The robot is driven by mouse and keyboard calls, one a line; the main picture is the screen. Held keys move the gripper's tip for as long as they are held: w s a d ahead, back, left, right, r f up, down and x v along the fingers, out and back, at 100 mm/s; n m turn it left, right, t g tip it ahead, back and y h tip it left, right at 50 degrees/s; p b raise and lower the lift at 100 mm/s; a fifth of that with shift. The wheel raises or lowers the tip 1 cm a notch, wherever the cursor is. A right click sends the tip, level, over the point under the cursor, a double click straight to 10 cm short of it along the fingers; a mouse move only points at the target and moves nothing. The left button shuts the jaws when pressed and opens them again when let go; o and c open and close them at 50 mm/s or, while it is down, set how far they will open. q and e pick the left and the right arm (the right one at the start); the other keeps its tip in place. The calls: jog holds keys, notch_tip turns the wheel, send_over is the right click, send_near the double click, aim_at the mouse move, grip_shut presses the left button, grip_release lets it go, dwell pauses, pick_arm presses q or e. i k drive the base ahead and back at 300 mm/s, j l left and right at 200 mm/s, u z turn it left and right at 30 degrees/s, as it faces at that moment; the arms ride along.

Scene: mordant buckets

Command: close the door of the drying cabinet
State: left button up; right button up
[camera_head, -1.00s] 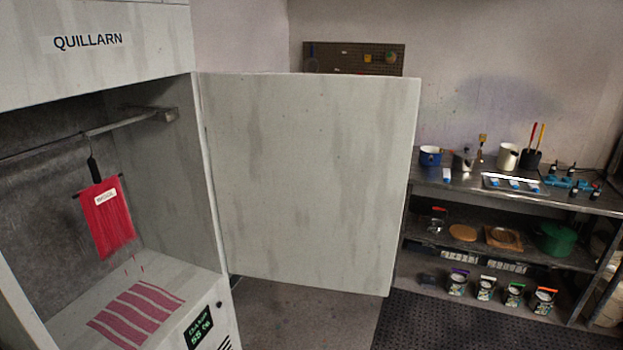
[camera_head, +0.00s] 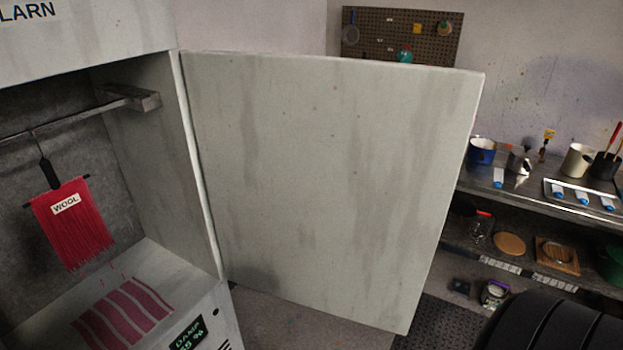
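The drying cabinet (camera_head: 150,95) stands at the left with its front open. Its door (camera_head: 325,180) is a pale, stained panel, swung wide open on the hinge at the cabinet's right edge. Inside, a red piece labelled WOOL (camera_head: 75,225) hangs from a rail (camera_head: 70,127). Red stripes mark the cabinet floor, and a small display (camera_head: 188,334) below reads DAMP with a number. Neither gripper shows. A dark ribbed part, probably of my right arm, enters at the bottom right corner, in front of the shelves and apart from the door in the picture.
A metal shelf bench (camera_head: 520,187) stands right of the door, with mugs, a tray (camera_head: 590,198) and tools on top. Jars and boards sit below. A pegboard (camera_head: 400,37) hangs behind. Grey floor (camera_head: 300,318) and a dark mat (camera_head: 435,325) lie under the door.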

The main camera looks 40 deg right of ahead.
aim_at(330, 182)
jog(key=l+u, duration=0.2)
jog(key=l, duration=0.3)
jog(key=l+u, duration=0.15)
jog(key=l, duration=0.3)
jog(key=l+u, duration=0.2)
jog(key=l, duration=0.3)
jog(key=k+l+u, duration=0.15)
jog(key=l, duration=0.3)
jog(key=k+l+u, duration=0.2)
jog(key=l, duration=0.25)
jog(key=l+u, duration=0.2)
jog(key=l, duration=0.25)
jog(key=l+u, duration=0.2)
jog(key=l, duration=0.4)
jog(key=l+u, duration=0.25)
jog(key=l, duration=0.3)
jog(key=k+l+u, duration=0.2)
jog(key=l, duration=0.35)
jog(key=i+l, duration=0.05)
jog(key=i, duration=0.05)
